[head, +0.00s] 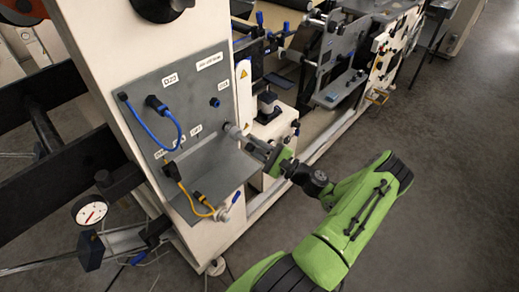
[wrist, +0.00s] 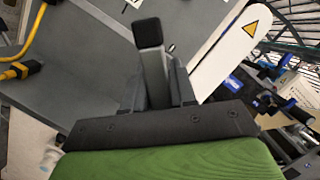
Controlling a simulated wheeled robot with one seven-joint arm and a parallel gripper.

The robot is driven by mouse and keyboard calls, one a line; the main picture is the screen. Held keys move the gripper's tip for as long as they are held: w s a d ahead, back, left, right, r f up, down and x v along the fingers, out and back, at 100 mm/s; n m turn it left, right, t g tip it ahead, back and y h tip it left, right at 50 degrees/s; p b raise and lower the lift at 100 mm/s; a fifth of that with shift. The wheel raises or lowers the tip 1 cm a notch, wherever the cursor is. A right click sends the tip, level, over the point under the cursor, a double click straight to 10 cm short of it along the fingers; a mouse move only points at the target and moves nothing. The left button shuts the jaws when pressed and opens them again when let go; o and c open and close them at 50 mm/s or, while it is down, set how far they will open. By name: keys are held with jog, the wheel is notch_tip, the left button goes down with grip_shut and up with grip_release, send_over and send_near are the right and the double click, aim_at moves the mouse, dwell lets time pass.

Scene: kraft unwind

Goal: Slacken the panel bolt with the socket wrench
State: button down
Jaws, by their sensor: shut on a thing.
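The grey panel (head: 200,80) is on the side of a cream machine frame, with a ledge (head: 212,165) below it. My gripper (head: 265,151) is in front of the panel's right side, shut on the socket wrench (head: 236,133). The wrench's light grey cylindrical end points at the panel, near its right edge. I cannot tell whether it touches the panel. I cannot make out the panel bolt.
A blue cable (head: 150,132) and a yellow cable (head: 190,205) hang at the panel's left and lower part. A round gauge (head: 90,210) is at lower left. Machine rollers and brackets (head: 335,55) stand behind. Floor (head: 440,150) at right is clear.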

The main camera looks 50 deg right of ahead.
jog(key=shift+w, duration=0.25)
jog(key=shift+x, duration=0.85)
dwell(1.5)
jog(key=shift+d, duration=0.2)
jog(key=n, duration=0.2)
jog(key=shift+w+f+n+g+b, duration=0.1)
jog(key=shift+n+g+b, duration=0.2)
jog(key=shift+a+n+g+y+b, duration=0.1)
jog(key=shift+n+g+y+b, duration=0.4)
jog(key=shift+n, duration=2)
jog(key=shift+f+n+g+b, duration=0.2)
jog(key=shift+n+g+b, duration=0.6)
jog(key=shift+n, duration=1)
jog(key=shift+r+n+h+b, duration=0.1)
jog(key=shift+n+h+b, duration=0.2)
jog(key=shift+n, duration=0.1)
